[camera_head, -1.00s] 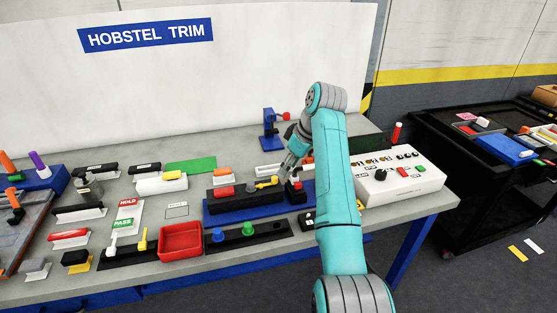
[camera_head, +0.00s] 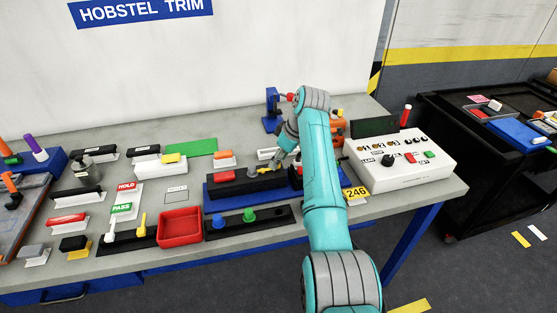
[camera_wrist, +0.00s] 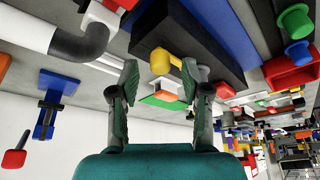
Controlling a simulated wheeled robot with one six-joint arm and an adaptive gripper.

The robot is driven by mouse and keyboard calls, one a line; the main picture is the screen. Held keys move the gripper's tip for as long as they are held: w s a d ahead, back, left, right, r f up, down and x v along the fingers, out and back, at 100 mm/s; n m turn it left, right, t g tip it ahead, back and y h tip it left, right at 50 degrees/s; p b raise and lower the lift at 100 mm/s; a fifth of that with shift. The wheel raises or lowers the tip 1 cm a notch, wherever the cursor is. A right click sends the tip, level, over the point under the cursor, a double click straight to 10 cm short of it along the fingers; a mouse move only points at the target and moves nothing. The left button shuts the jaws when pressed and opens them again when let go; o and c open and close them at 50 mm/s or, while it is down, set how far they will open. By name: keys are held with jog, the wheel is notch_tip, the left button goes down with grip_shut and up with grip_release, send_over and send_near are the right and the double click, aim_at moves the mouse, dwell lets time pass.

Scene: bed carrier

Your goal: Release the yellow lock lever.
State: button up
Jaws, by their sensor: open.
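The yellow lock lever (camera_head: 263,173) lies on top of a long black block (camera_head: 230,187) on a blue plate, beside a grey round part. Its right end is partly hidden by my gripper in the head view. My gripper (camera_head: 283,162) is over the right part of the block. In the wrist view, my gripper (camera_wrist: 160,88) is open, with its two fingers apart and nothing held. The yellow lever (camera_wrist: 162,62) shows beyond the gap between the fingertips, with its end near the right finger. I cannot tell whether that finger touches it.
A red block (camera_head: 226,176) sits on the black block's left. A red tray (camera_head: 180,227) and a strip with blue and green knobs (camera_head: 249,215) lie in front. A white control box (camera_head: 400,162) stands right. A blue stand (camera_head: 271,112) is behind.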

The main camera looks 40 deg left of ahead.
jog(key=shift+a+f, duration=0.2)
jog(key=shift+f, duration=0.3)
grip_shut()
